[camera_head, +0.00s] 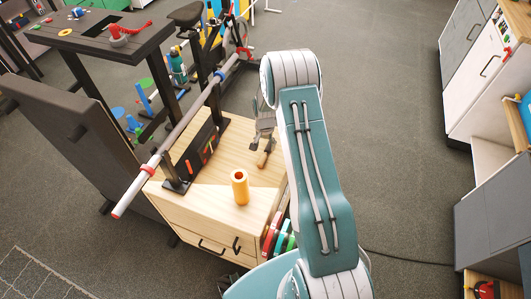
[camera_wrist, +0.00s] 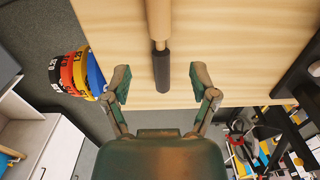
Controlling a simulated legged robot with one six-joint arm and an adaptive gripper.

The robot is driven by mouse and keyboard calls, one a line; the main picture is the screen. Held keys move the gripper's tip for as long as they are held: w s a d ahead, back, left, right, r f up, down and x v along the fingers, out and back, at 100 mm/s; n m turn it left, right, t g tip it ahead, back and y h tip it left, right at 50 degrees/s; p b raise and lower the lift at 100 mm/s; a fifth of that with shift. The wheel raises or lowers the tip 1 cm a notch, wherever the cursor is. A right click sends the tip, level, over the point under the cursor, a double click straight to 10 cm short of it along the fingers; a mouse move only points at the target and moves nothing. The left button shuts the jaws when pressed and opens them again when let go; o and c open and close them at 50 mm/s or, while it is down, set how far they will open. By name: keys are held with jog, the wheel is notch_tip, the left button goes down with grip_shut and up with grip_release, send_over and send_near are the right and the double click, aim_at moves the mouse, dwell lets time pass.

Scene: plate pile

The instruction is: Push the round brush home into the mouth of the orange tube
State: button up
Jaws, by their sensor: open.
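The orange tube (camera_head: 240,186) stands upright on the wooden cabinet top (camera_head: 215,186), its open mouth facing up. The round brush (camera_head: 265,152) lies on the same top, behind and right of the tube. In the wrist view the brush's tan handle (camera_wrist: 158,18) runs in from the top edge, and its dark cylindrical end (camera_wrist: 161,70) lies between my fingers. My gripper (camera_wrist: 161,80) is open, with a clear gap on each side of the dark part. In the head view my gripper (camera_head: 264,122) is partly hidden by my arm. The tube is not in the wrist view.
A long grey bar (camera_head: 180,130) on a black stand runs along the cabinet's left side. Coloured weight plates (camera_head: 272,235) sit at the cabinet's right side. Open floor (camera_head: 395,130) lies to the right.

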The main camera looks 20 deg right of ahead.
aim_at(264, 155)
jog(key=shift+d+f, duration=0.1)
jog(key=shift+f, duration=0.6)
jog(key=f, duration=0.3)
jog(key=a+f, duration=0.1)
jog(key=shift+s+f, duration=0.3)
jog(key=shift+f, duration=0.1)
grip_shut()
